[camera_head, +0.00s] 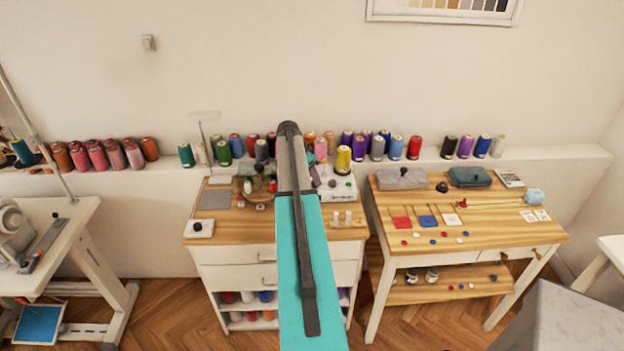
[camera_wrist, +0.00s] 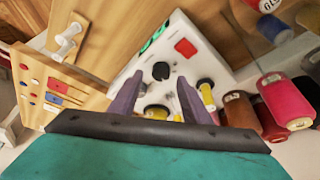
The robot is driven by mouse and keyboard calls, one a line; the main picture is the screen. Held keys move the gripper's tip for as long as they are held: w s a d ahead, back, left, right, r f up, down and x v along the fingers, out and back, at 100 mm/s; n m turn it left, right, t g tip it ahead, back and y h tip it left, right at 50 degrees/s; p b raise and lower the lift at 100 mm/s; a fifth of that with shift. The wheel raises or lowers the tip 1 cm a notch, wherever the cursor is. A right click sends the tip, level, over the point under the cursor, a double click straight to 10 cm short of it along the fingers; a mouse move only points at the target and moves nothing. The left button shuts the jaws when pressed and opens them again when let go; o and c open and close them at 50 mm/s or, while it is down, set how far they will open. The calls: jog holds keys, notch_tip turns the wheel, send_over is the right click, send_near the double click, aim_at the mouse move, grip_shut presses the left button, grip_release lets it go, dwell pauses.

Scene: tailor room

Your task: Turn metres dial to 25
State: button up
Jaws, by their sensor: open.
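A white machine (camera_wrist: 193,52) with a flat top fills the middle of the wrist view. A round black knob (camera_wrist: 161,71), which looks like the metres dial, stands on it beside a red square (camera_wrist: 185,48) and green markings. Any numbers on the dial are too small to read. My gripper (camera_wrist: 159,79) is open and empty, its two grey-purple fingers pointing at the machine with the knob showing between their tips. Contact cannot be told. In the head view, the white machine (camera_head: 342,188) is partly hidden behind my arm, and the fingers are not clear.
Yellow thread spools (camera_wrist: 206,93) stand close to the right finger. More spools, including a pink one (camera_wrist: 285,98), stand on the ledge behind. The wooden-topped cabinet (camera_head: 232,229) holds the machine. A second table (camera_head: 500,235) with small items stands to the right.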

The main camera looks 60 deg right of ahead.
jog(key=shift+p+x, duration=0.3)
jog(key=shift+x, duration=0.9)
jog(key=c, duration=1)
jog(key=shift+a+f, duration=0.1)
jog(key=shift+a, duration=0.15)
jog(key=shift+c, duration=0.2)
jog(key=shift+d, duration=0.15)
